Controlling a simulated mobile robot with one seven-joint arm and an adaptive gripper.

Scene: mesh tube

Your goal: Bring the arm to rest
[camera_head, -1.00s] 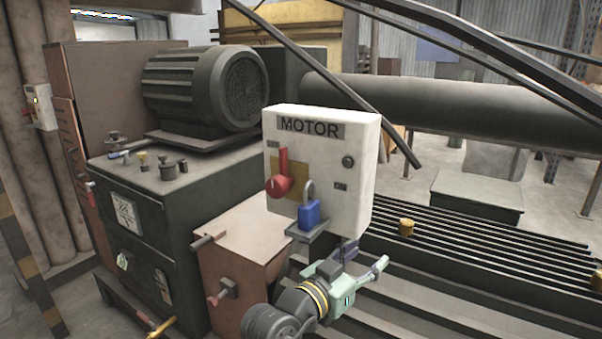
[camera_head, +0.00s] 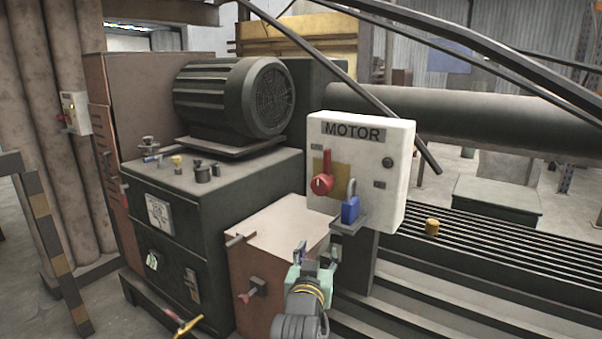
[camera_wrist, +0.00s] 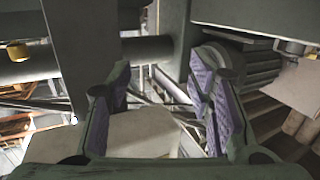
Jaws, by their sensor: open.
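My gripper (camera_head: 316,255) is at the lower middle of the head view, at the end of my arm. It is open and empty, with its fingers in front of the right part of the brown cabinet (camera_head: 262,268). In the wrist view the two fingers with purple pads (camera_wrist: 168,100) stand apart with nothing between them. The white MOTOR box (camera_head: 400,165) is above and to the right of the gripper. It carries a red switch handle (camera_head: 323,183). A blue padlock (camera_head: 350,210) sits on the small shelf below the box front.
A dark machine cabinet (camera_head: 215,225) with a large motor (camera_head: 240,100) on top stands to the left. A yellow-handled valve (camera_head: 188,326) projects at the lower left. Slatted dark rails (camera_head: 490,250) with a small brass-coloured cylinder (camera_head: 432,227) lie to the right.

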